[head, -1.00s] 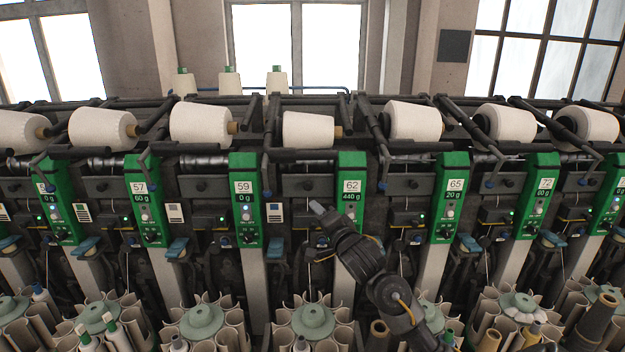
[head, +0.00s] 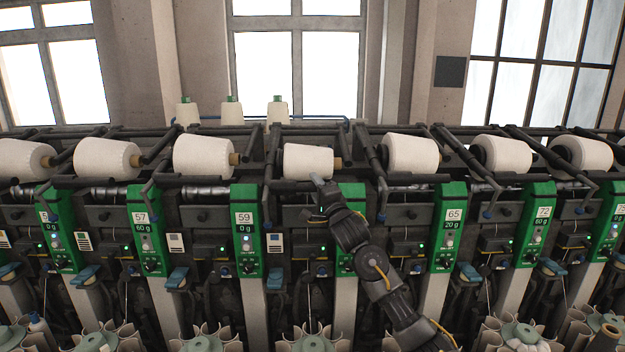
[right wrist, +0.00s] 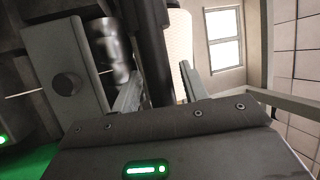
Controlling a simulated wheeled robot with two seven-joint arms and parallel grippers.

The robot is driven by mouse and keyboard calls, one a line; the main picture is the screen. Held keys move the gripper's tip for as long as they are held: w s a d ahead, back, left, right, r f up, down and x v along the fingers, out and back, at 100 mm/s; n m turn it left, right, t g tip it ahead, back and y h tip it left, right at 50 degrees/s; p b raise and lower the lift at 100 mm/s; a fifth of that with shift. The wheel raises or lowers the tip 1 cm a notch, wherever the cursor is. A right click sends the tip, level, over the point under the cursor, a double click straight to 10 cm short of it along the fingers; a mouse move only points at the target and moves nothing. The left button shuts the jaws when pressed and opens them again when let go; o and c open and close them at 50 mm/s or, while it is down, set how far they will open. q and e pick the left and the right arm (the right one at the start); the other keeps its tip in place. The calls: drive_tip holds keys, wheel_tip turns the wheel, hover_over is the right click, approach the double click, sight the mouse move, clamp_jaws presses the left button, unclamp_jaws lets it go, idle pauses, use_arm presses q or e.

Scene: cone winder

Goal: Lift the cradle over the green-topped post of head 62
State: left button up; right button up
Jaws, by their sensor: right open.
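The white yarn package (head: 306,160) of head 62 sits in its dark cradle, between side arms, at the middle of the head view. The cradle's dark front bar (head: 290,185) runs just below the package. The green post (head: 352,192) of head 62 is partly hidden behind my right arm, and its number is covered. My right gripper (head: 318,181) is at the bar, just under the package. In the right wrist view, my open right gripper (right wrist: 160,88) has a dark bar (right wrist: 153,50) between its fingers; contact cannot be told. My left gripper is out of view.
Neighbouring green posts 59 (head: 245,225) and 65 (head: 449,225) flank the spot, with packages (head: 203,155) and cradle arms close by. Tube magazines (head: 205,343) stand below. Several cones (head: 232,110) stand behind the machine. Free room lies above the packages.

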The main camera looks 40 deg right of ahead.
drive_tip(key=shift+x, duration=1.15)
clamp_jaws()
